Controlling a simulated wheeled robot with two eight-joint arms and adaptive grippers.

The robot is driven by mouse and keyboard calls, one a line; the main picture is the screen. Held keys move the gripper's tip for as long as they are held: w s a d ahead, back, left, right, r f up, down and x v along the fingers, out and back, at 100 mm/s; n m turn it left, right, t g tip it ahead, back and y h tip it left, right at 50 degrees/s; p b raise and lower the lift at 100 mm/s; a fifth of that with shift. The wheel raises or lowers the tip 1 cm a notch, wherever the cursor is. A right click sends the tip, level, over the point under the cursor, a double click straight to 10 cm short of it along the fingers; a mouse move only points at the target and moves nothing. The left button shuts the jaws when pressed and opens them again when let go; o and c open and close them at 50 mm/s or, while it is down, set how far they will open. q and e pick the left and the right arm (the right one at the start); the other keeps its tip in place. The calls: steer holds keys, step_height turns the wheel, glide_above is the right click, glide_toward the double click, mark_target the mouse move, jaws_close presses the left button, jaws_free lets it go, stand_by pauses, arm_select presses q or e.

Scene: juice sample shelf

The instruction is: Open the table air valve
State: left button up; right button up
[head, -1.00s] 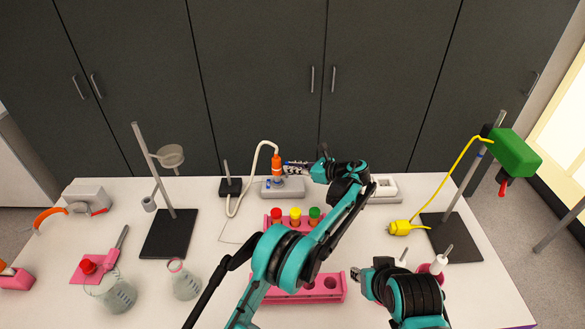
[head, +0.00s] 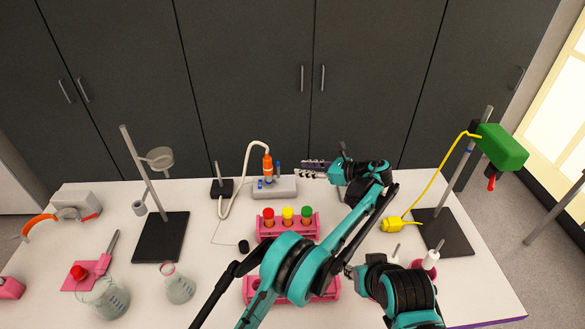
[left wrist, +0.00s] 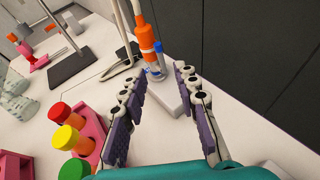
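The table air valve is a grey base block (head: 276,190) at the back of the table, with an orange hose fitting (head: 267,166) and small blue taps (head: 278,169). In the left wrist view, the fitting (left wrist: 148,38) and a blue tap (left wrist: 157,73) stand beyond the fingertips. My left gripper (head: 303,169) is just right of the valve, pointing at it, apart from it. In the left wrist view its purple fingers (left wrist: 159,76) are spread with nothing between them. My right gripper (head: 350,273) is low at the front right, partly hidden; its finger opening is unclear.
A pink rack with capped tubes (head: 289,227) stands in front of the valve. Stands (head: 162,238) are left and right (head: 442,233). Dark cabinets (head: 255,80) close off the back.

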arm_select(q)
steer(key=v, duration=0.2)
steer(key=shift+s+d+r, duration=0.15)
steer(key=shift+s+d, duration=0.05)
steer(key=shift+d, duration=0.05)
steer(key=shift+a, duration=0.1)
steer(key=s+a+r+n+g+h+b, duration=0.15)
steer(key=a+r+n, duration=0.3)
steer(key=a, duration=0.55)
steer(key=s+a+r+n+g+h, duration=0.1)
steer(key=s+a+n+h, duration=0.15)
steer(key=s+a, duration=0.3)
steer(key=s+a+r+n+h, duration=0.2)
steer(key=s+a+n, duration=0.15)
steer(key=a, duration=0.35)
steer(key=s+a+f+n+h, duration=0.2)
steer(key=s+f+n, duration=0.1)
steer(key=s, duration=0.5)
steer(key=s+a+f+n+t+h+b, duration=0.1)
steer(key=s+f+n, duration=0.3)
steer(key=s, duration=0.5)
steer(key=s+a+f+n+t+h+b, duration=0.1)
steer(key=s+a+f+n+h, duration=0.1)
steer(key=s+n, duration=0.5)
steer(key=shift+s+a+f+h, duration=0.3)
steer(key=shift+s+a+f, duration=0.35)
steer(key=shift+s+f, duration=0.15)
